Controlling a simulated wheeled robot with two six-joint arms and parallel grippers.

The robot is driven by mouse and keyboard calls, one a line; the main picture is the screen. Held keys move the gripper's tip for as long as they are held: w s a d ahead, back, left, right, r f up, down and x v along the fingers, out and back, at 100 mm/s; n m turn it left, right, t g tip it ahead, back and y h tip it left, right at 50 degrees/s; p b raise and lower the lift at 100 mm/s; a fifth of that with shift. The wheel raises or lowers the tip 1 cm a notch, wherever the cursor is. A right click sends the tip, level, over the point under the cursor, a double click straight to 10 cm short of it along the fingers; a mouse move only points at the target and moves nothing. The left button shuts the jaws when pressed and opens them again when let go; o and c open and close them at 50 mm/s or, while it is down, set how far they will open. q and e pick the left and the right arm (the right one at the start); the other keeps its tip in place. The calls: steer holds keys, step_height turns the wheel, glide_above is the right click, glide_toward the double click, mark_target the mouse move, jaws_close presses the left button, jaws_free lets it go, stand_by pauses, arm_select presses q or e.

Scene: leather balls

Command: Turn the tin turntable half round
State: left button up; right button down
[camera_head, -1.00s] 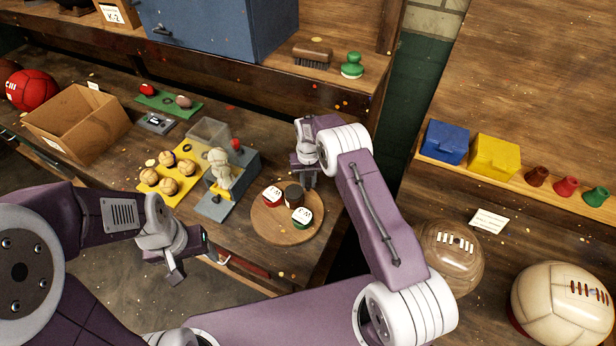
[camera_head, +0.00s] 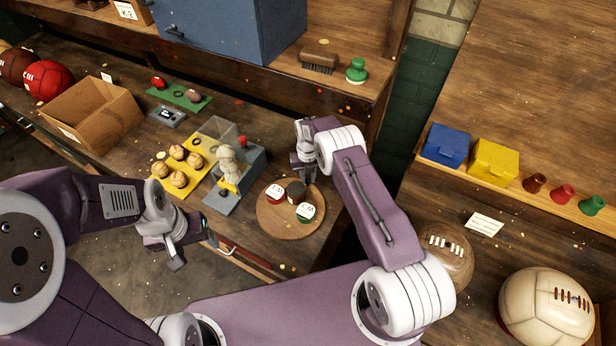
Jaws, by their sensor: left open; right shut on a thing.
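The tin turntable is a round wooden disc (camera_head: 275,224) near the bench's front edge. On it stand a red tin (camera_head: 275,193), a dark brown tin (camera_head: 296,192) and a green tin (camera_head: 305,211), the red and green ones with white tops. My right gripper (camera_head: 308,176) points down at the turntable's far right rim. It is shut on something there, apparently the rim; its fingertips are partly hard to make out. My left gripper (camera_head: 190,254) is open and empty, in front of the bench, left of the turntable.
Left of the turntable stands a grey-blue device (camera_head: 240,174) with a pale ball, beside a yellow tray (camera_head: 190,186) of small balls. A cardboard box (camera_head: 95,115) is farther left. Large leather balls (camera_head: 545,308) lie at the right.

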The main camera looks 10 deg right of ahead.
steer(key=c, duration=1.3)
jaws_free()
steer(key=shift+o, duration=0.2)
steer(key=shift+a, duration=0.1)
step_height(320, 180, up, 8)
steer(key=b, duration=0.3)
steer(key=shift+r, duration=0.5)
